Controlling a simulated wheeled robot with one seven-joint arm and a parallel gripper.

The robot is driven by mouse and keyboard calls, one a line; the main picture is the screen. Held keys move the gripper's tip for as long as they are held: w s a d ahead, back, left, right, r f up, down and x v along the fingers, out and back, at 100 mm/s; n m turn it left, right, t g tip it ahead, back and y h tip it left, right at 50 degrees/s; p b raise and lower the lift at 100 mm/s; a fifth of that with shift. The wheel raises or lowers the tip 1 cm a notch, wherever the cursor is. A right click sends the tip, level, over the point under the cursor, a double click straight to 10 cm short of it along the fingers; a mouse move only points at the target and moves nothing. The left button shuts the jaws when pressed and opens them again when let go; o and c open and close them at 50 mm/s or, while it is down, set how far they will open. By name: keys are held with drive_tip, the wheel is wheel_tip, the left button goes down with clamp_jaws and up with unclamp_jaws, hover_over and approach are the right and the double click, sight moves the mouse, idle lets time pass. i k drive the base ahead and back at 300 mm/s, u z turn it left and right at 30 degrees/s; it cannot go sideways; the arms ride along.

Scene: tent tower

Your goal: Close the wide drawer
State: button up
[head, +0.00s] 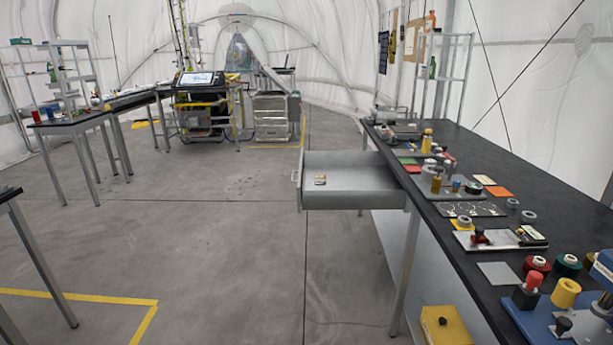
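The wide drawer (352,190) is a grey metal drawer under the dark-topped workbench on the right. It is pulled well out to the left, with its bare inside showing. Its handle (296,186) is on the left end, on the front panel (301,180). My gripper is not in view, and nothing touches the drawer handle.
The workbench (480,235) carries several spools, tools and trays. A yellow box (446,326) stands under it at the bottom. The grey floor (220,220) left of the drawer is clear. Tables (70,122) stand at the far left, equipment (204,105) behind.

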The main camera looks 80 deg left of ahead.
sight(356, 180)
drive_tip(key=u, duration=0.45)
drive_tip(key=k, duration=1.05)
drive_tip(key=u, duration=0.7)
drive_tip(key=i, duration=0.7)
drive_tip(key=u, duration=0.7)
drive_tip(key=i, duration=1.05)
drive_tip(key=u, duration=0.75)
drive_tip(key=i, duration=0.25)
drive_tip(key=u, duration=0.15)
drive_tip(key=k, duration=0.45)
drive_tip(key=u, duration=0.35)
drive_tip(key=i, duration=1.1)
drive_tip(key=z, duration=0.3)
